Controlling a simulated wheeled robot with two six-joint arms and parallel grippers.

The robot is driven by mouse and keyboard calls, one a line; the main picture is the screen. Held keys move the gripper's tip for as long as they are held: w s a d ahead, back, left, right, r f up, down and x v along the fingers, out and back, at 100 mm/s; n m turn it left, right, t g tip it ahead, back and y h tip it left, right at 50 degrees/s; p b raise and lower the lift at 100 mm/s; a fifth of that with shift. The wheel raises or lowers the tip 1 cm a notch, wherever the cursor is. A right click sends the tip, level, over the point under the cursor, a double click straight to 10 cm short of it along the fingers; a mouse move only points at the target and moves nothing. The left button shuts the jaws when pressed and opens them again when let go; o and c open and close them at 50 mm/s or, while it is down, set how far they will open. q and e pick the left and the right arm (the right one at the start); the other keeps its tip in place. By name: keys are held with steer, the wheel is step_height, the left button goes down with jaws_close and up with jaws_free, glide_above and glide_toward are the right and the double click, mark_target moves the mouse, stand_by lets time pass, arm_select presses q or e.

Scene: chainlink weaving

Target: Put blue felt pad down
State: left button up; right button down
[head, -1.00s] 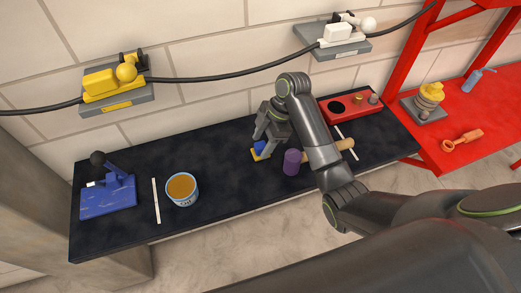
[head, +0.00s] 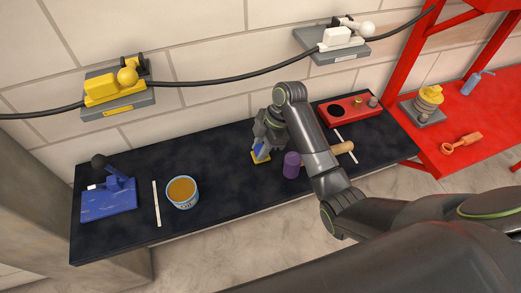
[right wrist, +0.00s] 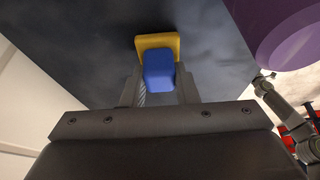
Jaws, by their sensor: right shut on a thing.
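The blue felt pad (head: 259,149) is a small blue block at the middle of the dark bench. A flat yellow piece (head: 261,158) shows at its lower end; I cannot tell whether the two are joined. My right gripper (head: 262,143) points down over the bench and is shut on the blue pad. In the right wrist view the blue pad (right wrist: 159,70) sits between the two fingers (right wrist: 160,92), with the yellow piece (right wrist: 158,41) beyond it. Whether the yellow piece touches the bench is unclear. My left gripper is out of view.
A purple-headed mallet (head: 292,164) lies close to the right of my gripper. A red block with holes (head: 348,110) and a white stick (head: 346,141) lie further right. The dark bench (head: 225,165) is clear between the gripper and the open tin (head: 183,193).

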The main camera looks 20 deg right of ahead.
mark_target(260, 147)
steer(key=shift+r, duration=0.3)
step_height(260, 147, up, 6)
steer(key=shift+w+f+p, duration=0.1)
steer(key=shift+f+p, duration=0.15)
steer(key=shift+p, duration=0.35)
step_height(260, 147, up, 2)
steer(key=shift+p, duration=1.15)
steer(key=shift+r+p, duration=0.95)
steer(key=shift+p, duration=0.05)
